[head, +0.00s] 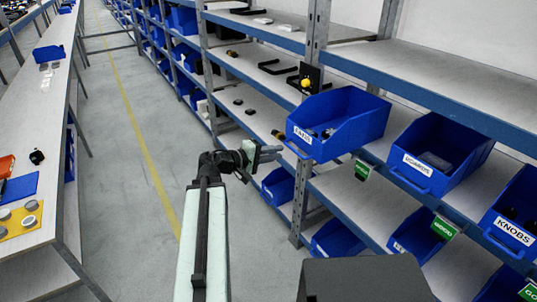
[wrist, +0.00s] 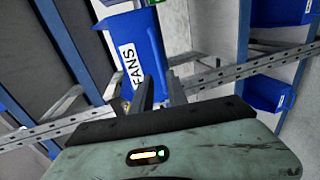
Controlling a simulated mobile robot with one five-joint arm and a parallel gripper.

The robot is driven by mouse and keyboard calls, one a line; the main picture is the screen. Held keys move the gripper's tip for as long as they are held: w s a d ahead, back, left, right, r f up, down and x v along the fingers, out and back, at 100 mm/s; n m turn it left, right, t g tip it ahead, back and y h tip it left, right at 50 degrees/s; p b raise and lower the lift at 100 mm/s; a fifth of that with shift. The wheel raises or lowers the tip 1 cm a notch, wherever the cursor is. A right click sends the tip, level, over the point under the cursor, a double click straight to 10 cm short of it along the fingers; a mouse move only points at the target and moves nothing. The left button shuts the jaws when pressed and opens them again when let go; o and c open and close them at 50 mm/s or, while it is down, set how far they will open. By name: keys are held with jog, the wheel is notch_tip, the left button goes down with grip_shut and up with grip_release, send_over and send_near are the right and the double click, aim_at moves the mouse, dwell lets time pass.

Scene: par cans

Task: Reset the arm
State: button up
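My arm (head: 205,225) reaches forward from the bottom of the head view, bent at its far end. My gripper (head: 272,153) points right toward the shelving, left of and just below a blue bin with a white label (head: 345,120). In the wrist view, the fingers of my gripper (wrist: 161,92) stand apart in front of a tilted blue bin labelled FANS (wrist: 133,60).
Metal shelving with blue bins, such as KNOBS (head: 512,225), runs along the right. A long workbench (head: 60,130) with small items stands at the left. Clear grey floor with a yellow line (head: 140,140) lies between them. A shelf post (head: 303,190) is right of my gripper.

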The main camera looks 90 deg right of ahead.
jog(key=shift+s+d+f, duration=0.1)
jog(key=shift+s, duration=0.35)
